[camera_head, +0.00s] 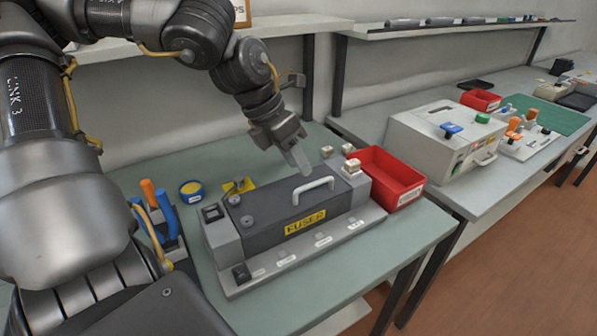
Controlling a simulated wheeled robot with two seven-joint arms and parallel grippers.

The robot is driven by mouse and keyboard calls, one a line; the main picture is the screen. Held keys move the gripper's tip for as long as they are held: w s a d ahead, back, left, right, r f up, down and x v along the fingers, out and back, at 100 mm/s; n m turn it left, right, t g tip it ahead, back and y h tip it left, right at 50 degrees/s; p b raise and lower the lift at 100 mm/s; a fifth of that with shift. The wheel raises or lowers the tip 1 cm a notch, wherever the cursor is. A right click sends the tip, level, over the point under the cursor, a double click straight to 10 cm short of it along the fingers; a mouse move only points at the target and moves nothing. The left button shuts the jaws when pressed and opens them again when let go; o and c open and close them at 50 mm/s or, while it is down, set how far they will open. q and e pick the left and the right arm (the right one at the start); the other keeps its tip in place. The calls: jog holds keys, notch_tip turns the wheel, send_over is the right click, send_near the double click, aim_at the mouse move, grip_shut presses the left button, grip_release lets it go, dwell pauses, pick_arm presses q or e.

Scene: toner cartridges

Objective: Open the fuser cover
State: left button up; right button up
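The fuser unit (232,241) is a grey box on the green table, with a yellow FUSER label (305,222) on its front. Its dark grey cover (265,208) lies closed on top and carries a white arched handle (314,188). My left gripper (299,164) points down from above, just behind and left of the handle, and appears apart from it. Its fingers are seen nearly edge-on, so their gap cannot be made out. Nothing shows held in it. My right gripper is out of view.
A red bin (398,182) stands right of the fuser. A yellow-topped round container (191,189) and a holder with orange and blue tools (160,215) are at its left. A white printer-like box (440,140) stands on the right table. A shelf (290,26) runs behind.

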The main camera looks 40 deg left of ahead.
aim_at(303, 198)
pick_arm(q)
jog(key=x, duration=0.3)
jog(key=shift+s+f, duration=0.1)
jog(key=shift+f, duration=0.3)
jog(key=shift+w+d+f, duration=0.2)
jog(key=shift+w+f, duration=0.05)
jog(key=shift+f, duration=0.2)
jog(key=shift+a, duration=0.1)
grip_shut()
